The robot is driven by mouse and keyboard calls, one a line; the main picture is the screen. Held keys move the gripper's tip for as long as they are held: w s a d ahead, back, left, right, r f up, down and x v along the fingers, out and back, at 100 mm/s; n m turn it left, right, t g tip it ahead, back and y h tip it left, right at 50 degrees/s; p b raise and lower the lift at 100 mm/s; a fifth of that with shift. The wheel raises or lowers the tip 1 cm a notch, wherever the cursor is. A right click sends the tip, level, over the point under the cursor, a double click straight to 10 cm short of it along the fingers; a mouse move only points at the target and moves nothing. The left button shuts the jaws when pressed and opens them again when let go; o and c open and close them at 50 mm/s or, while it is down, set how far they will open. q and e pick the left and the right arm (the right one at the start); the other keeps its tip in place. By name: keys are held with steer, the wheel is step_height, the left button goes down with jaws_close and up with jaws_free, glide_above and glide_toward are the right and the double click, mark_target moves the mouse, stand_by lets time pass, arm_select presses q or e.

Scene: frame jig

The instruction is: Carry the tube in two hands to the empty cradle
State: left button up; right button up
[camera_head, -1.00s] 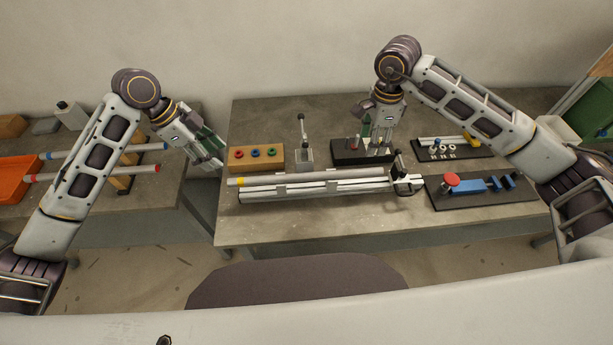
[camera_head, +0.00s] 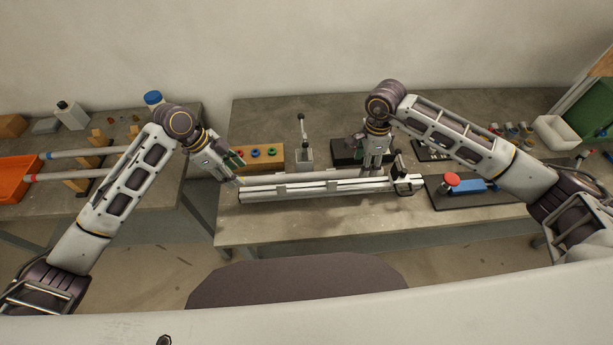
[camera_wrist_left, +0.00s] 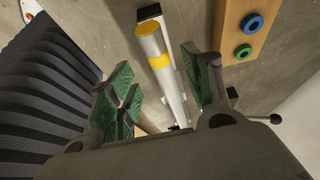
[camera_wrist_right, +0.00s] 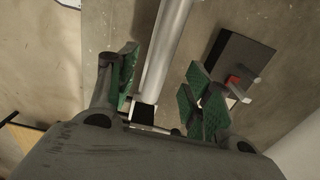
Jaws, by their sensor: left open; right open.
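The silver tube (camera_head: 318,176) lies along the back of a long pale rail (camera_head: 315,188) on the main table. Its yellow band (camera_wrist_left: 160,62) shows near one end in the left wrist view. My left gripper (camera_head: 233,174) is open at the tube's left end, with the tube between its fingers in the left wrist view. My right gripper (camera_head: 373,166) is open over the tube's right part; its fingers stand either side of the tube (camera_wrist_right: 166,45) in the right wrist view. On the left table, wooden supports (camera_head: 97,134) stand around red- and blue-ended rods. I cannot tell which cradle is empty.
A wooden block with coloured rings (camera_head: 256,157) and a small upright-lever fixture (camera_head: 304,155) stand behind the tube. A black plate with a red knob (camera_head: 452,179) is at the right. An orange bin (camera_head: 17,171) sits on the left table. A gap separates the tables.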

arm_select(q)
steer(key=shift+x, duration=2)
arm_select(e)
steer(key=shift+f, duration=2.05)
arm_select(q)
jaws_close()
arm_select(e)
jaws_close()
